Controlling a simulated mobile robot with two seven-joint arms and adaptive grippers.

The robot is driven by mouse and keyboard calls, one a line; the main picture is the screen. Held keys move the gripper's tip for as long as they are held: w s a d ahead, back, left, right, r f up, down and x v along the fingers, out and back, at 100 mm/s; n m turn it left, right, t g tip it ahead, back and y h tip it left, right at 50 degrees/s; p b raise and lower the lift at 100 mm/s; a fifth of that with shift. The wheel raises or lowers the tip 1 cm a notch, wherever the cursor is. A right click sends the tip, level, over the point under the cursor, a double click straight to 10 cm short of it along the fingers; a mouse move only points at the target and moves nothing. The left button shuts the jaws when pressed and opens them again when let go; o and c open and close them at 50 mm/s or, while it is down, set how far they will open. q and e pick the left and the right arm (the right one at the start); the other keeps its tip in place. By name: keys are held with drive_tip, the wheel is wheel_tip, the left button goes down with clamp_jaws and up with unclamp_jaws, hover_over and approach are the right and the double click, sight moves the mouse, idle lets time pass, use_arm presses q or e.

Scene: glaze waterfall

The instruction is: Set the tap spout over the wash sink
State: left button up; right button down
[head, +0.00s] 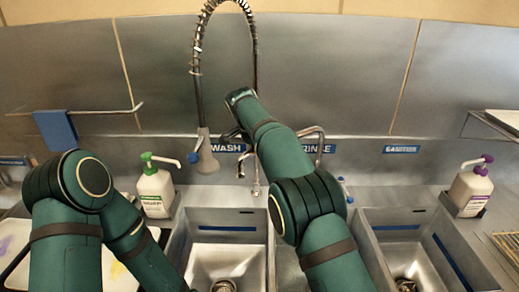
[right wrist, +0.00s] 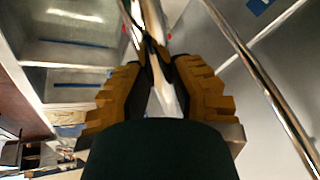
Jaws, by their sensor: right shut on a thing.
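The wash sink (head: 193,265) is the left basin in the head view, below the blue WASH label (head: 228,148). The metal tap spout (head: 256,182) hangs its end near the back right corner of this sink; its middle is behind my right arm. My right gripper is hidden by its own arm in the head view. In the right wrist view, my right gripper (right wrist: 160,78) has ribbed yellow-brown fingers shut on a shiny metal tube, which appears to be the spout (right wrist: 151,20). My left arm is at the lower left, its gripper out of frame.
A spring hose (head: 197,55) with a hanging spray head (head: 207,160) stands left of my right arm. A green-topped bottle (head: 154,190) stands left of the wash sink and a purple-topped one (head: 469,190) far right. Another basin (head: 455,262) is at right.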

drive_tip(key=shift+w+f, duration=0.1)
drive_tip(key=shift+w, duration=0.05)
idle(0.4)
drive_tip(key=c, duration=0.8)
unclamp_jaws()
drive_tip(key=shift+w+d, duration=0.1)
drive_tip(key=shift+d, duration=0.05)
drive_tip(key=shift+s+a+r, duration=0.2)
drive_tip(key=shift+r, duration=0.15)
drive_tip(key=shift+v, duration=3.4)
drive_tip(key=shift+d, duration=0.1)
